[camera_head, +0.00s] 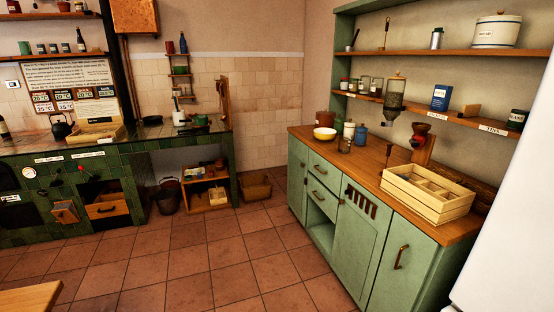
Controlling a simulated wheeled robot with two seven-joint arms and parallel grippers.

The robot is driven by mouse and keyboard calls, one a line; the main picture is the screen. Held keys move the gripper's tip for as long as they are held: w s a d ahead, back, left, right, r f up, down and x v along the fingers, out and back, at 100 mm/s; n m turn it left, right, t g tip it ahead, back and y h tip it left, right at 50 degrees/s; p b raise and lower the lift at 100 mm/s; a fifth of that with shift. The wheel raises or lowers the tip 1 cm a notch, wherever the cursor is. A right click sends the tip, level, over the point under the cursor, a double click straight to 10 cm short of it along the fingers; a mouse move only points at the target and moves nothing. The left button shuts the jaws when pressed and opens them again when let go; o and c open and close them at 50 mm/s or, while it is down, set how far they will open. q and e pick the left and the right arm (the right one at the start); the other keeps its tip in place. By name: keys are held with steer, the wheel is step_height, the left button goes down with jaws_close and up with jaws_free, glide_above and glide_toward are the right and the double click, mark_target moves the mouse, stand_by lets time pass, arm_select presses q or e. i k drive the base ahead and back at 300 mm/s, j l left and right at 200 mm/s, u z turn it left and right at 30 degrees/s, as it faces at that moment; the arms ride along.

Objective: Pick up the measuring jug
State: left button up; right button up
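No measuring jug can be made out for certain. On the wooden worktop (375,167) of the green cabinet at right, a small clear glass vessel (344,145) stands near a yellow and white bowl (324,134). A blue vessel (361,135) and a white jar (349,130) stand just behind it. I cannot tell whether the glass vessel has a handle or markings. Neither of my grippers is in view.
A slatted wooden crate (408,191) with compartments stands at the worktop's near end. Shelves (455,53) hang above. A tiled stove counter (150,133) stands at left. The tiled floor (215,262) between is clear. A wooden corner (30,299) shows at lower left, a white surface (515,190) at right.

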mark_target(345, 142)
steer(key=i+z, duration=0.1)
steer(key=i, duration=0.45)
steer(key=i+j+z, duration=0.1)
steer(key=i, duration=0.45)
steer(key=i+j, duration=0.15)
steer(key=i, duration=0.45)
steer(key=i+j+z, duration=0.15)
steer(key=i, duration=0.4)
